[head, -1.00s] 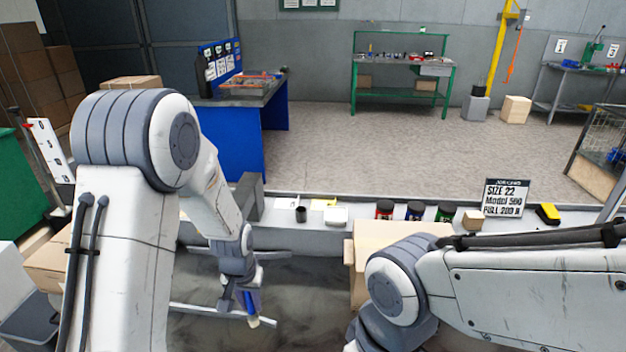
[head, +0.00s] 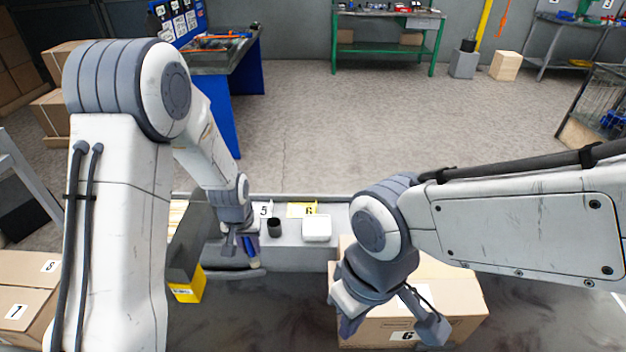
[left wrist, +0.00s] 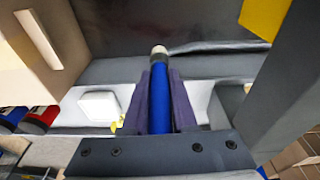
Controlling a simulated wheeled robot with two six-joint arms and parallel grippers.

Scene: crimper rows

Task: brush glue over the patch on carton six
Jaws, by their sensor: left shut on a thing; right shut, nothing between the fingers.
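My left gripper (head: 250,247) is shut on a blue-handled brush (left wrist: 160,95) with a pale tip, held above the dark work surface. The brush (head: 252,254) points down in the head view, left of carton six. Carton six (head: 455,300) is a brown box with a white "6" label on its near side. A carton with a pale strip (left wrist: 40,42) shows at upper left in the left wrist view. I cannot make out the patch.
A white dish (head: 316,228) and a black cup (head: 274,228) stand on the ledge beside cards "5" and "6". A yellow bin (head: 188,286) is at left, near cartons seven (head: 18,310) and eight (head: 40,266). Jars (left wrist: 40,118) show in the left wrist view.

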